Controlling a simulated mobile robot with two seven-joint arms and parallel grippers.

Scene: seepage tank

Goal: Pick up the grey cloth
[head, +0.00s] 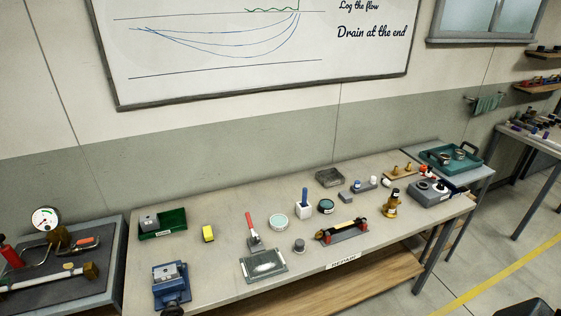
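I cannot make out a grey cloth for certain in the head view. The only hanging cloth I see is a green-looking cloth (487,104) on a wall rail at the upper right, above the gap between two tables. Neither of my grippers is in view.
A long bench (215,275) carries a green bin (175,226), a yellow block (208,233), a red-handled scraper (250,228), a grey-green plate (275,274), a blue vise (171,290) and an amber bottle (391,204). A teal tray (432,163) stands at its right. Floor is clear at right.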

